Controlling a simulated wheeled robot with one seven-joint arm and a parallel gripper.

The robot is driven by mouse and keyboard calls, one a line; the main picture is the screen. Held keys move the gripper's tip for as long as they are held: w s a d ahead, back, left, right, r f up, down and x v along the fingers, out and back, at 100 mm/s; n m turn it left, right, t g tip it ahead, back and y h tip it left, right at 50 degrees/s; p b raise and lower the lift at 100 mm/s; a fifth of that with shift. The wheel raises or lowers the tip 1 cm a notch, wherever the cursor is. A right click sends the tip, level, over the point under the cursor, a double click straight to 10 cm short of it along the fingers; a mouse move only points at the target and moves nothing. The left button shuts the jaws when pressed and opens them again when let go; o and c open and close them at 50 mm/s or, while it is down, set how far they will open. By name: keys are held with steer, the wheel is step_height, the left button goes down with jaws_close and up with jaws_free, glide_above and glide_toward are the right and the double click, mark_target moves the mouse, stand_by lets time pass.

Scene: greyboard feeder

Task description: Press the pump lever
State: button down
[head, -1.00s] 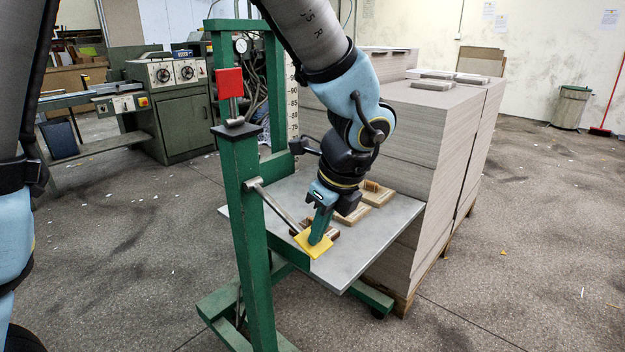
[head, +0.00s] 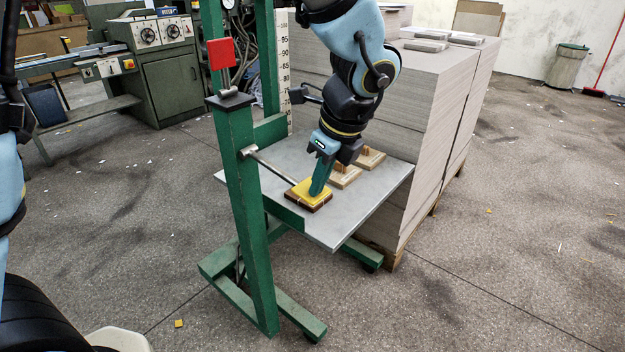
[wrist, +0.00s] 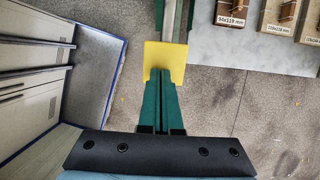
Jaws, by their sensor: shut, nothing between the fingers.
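The pump lever is a metal rod (head: 272,167) from the green post, ending in a yellow pad (head: 301,188). My gripper (head: 318,192) is shut and empty, pointing down with its green fingertips at the pad. In the wrist view the pad (wrist: 178,60) lies right at the tips of the shut fingers (wrist: 160,80). They look to be touching it, but exact contact is hard to tell. In the head view the fingers cover part of the pad.
The green frame (head: 240,200) carries a grey platform (head: 372,205) with wooden blocks (head: 345,178), one partly behind the pad. A tall stack of greyboard (head: 425,130) stands behind.

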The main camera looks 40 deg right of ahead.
steer(key=v, duration=0.9)
steer(key=shift+s+d, duration=0.25)
steer(key=shift+s, duration=0.1)
stand_by(1.7)
